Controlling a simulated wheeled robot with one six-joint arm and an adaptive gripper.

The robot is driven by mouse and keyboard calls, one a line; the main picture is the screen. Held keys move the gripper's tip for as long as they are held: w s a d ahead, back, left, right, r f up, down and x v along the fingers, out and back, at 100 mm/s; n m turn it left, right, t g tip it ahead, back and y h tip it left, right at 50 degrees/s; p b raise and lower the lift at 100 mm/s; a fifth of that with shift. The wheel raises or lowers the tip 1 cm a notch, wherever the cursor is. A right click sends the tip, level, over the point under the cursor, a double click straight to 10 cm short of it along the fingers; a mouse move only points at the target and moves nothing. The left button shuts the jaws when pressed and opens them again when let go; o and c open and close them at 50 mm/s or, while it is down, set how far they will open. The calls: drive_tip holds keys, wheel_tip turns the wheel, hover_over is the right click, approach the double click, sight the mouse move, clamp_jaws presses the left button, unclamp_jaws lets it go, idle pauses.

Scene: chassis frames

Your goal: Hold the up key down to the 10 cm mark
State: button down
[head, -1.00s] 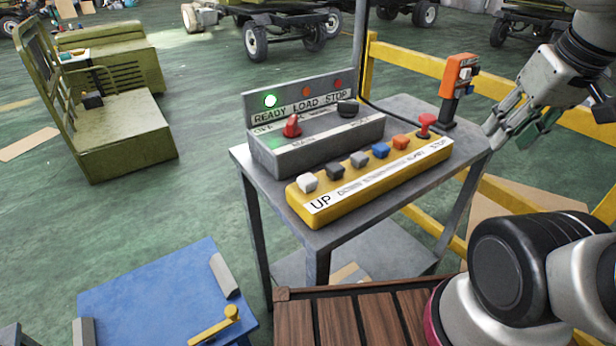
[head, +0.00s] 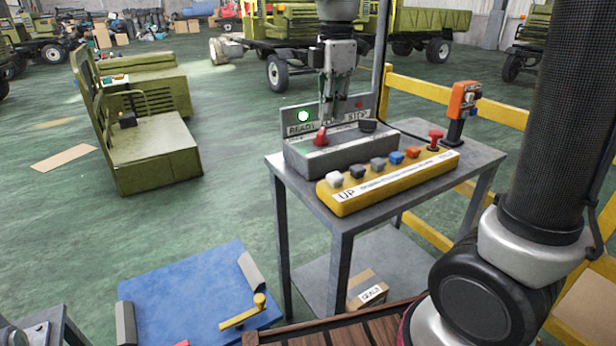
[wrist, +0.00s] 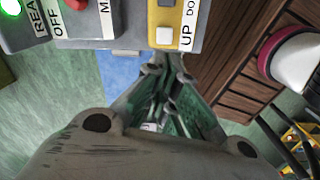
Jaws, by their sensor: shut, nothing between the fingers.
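The up key (head: 334,180) is a whitish button at the left end of the yellow key box (head: 400,185), beside the printed UP label. In the wrist view the up key (wrist: 166,38) shows beyond my fingertips. My gripper (head: 329,118) points down in front of the grey panel in the head view, higher than the keys. Its fingers (wrist: 165,66) are closed together and empty, apart from the up key. The lamp over READY (head: 303,116) glows green; the LOAD lamp is hidden by my gripper. I cannot make out any 10 cm mark.
The key box and grey switch box (head: 335,155) stand on a metal table (head: 465,160). A red switch (head: 320,138) is close under my gripper. A red stop button (head: 435,136) is at the right end. A blue platform (head: 190,295) lies lower left.

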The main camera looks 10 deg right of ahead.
sight(330, 177)
drive_tip(key=n, duration=0.3)
drive_tip(key=shift+s, duration=0.2)
wheel_tip(330, 177, down, 14)
drive_tip(key=shift+r, duration=0.1)
idle(0.5)
